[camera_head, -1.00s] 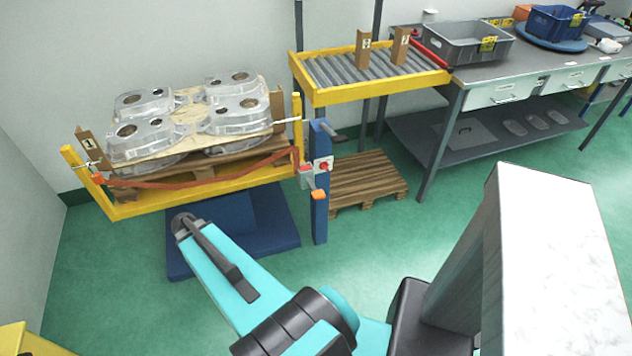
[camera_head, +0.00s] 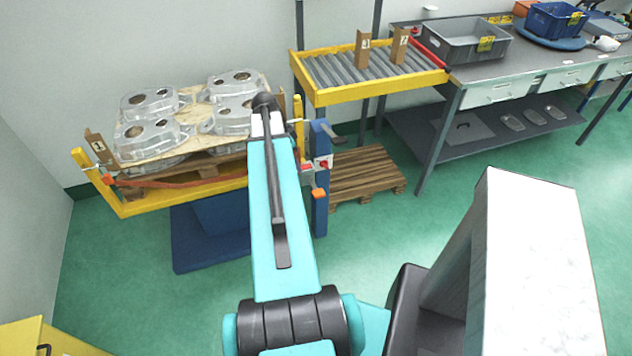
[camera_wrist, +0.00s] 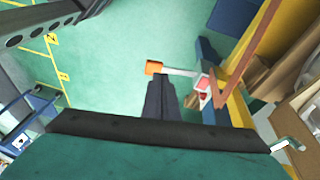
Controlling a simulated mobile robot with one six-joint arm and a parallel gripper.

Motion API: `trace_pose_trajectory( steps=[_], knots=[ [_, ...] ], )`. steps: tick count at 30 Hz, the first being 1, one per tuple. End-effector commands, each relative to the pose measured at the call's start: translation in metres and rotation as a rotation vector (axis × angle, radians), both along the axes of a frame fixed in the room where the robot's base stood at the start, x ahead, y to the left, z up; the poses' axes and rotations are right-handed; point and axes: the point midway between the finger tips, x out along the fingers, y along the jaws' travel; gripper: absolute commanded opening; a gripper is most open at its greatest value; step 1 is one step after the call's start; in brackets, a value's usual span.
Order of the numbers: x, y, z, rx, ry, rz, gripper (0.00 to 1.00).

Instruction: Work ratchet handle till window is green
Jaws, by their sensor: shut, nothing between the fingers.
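The ratchet handle is a short grey lever (camera_wrist: 182,72) with an orange grip (camera_head: 318,193); the grip also shows in the wrist view (camera_wrist: 154,68). It sticks out from the ratchet beside a blue post (camera_head: 320,215). A red patch (camera_wrist: 204,86) shows at the ratchet; I see no green there. My gripper (camera_wrist: 160,80) is shut and empty, its dark fingertips just below the orange grip in the wrist picture. I cannot tell whether they touch it. In the head view my arm hides the gripper. An orange-red strap (camera_wrist: 252,52) runs to the ratchet.
Castings (camera_head: 150,138) sit on a pallet in the yellow-framed lift (camera_head: 180,197). Cardboard edge pieces (camera_head: 100,150) stand at its ends. A roller table (camera_head: 350,92) and a workbench (camera_head: 475,70) stand right. A wooden pallet (camera_head: 365,172) lies on the floor.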

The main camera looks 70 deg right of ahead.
Motion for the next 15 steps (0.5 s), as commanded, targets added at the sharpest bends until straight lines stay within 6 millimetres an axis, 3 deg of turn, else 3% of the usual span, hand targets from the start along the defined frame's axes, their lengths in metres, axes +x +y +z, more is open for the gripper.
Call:
trace_pose_trajectory(
  steps=[1, 6, 15],
  knots=[
    [-0.009, -0.009, 0.012, -0.015, -0.003, -0.04, 0.0],
    [-0.027, -0.023, 0.029, -0.044, -0.005, -0.118, 0.0],
    [-0.029, -0.025, 0.03, -0.048, -0.005, -0.129, 0.0]
  ],
)
